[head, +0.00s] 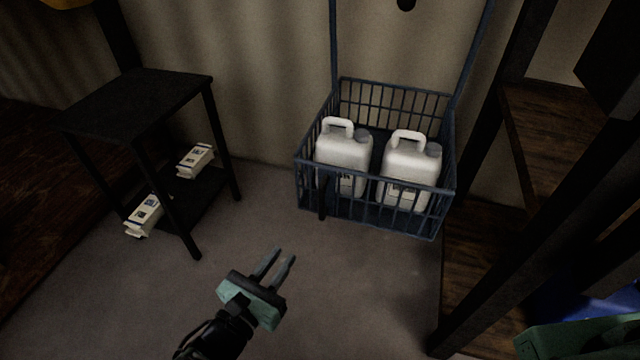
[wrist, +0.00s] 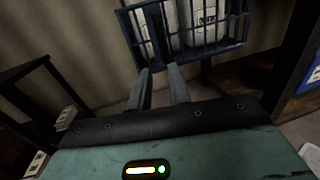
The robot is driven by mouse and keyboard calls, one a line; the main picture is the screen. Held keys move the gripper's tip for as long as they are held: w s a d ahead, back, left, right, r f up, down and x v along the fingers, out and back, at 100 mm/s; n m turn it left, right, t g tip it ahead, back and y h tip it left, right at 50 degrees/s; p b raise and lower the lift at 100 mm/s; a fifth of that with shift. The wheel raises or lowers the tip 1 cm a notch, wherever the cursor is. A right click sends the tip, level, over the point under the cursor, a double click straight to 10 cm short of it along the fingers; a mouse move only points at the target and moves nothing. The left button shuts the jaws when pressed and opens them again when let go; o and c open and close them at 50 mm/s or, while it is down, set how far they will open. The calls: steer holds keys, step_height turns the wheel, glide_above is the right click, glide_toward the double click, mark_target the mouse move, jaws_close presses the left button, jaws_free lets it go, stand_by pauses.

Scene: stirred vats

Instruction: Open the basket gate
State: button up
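The dark blue wire basket (head: 371,220) hangs from two bars against the back wall and holds two white jugs, the left jug (head: 343,150) and the right jug (head: 411,165). Its barred front looks upright and closed, with a dark upright piece (head: 323,196) at the front left that may be a handle. The basket also shows at the top of the wrist view (wrist: 197,52). My gripper (head: 281,256) is open and empty, in front of the basket, below and left of it, apart from it. Its fingers point towards the basket front.
A black two-level stand (head: 140,98) is at the left, with white cartons (head: 146,214) on its lower shelf. A wooden rack (head: 482,262) with dark posts stands at the right. A green bin (head: 575,342) is at the lower right. The floor (head: 330,300) between is clear.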

mark_target(320, 206)
steer(key=p+x, duration=0.1)
steer(key=x, duration=1.5)
steer(key=shift+w+d, duration=0.2)
steer(key=shift+d, duration=0.05)
jaws_close()
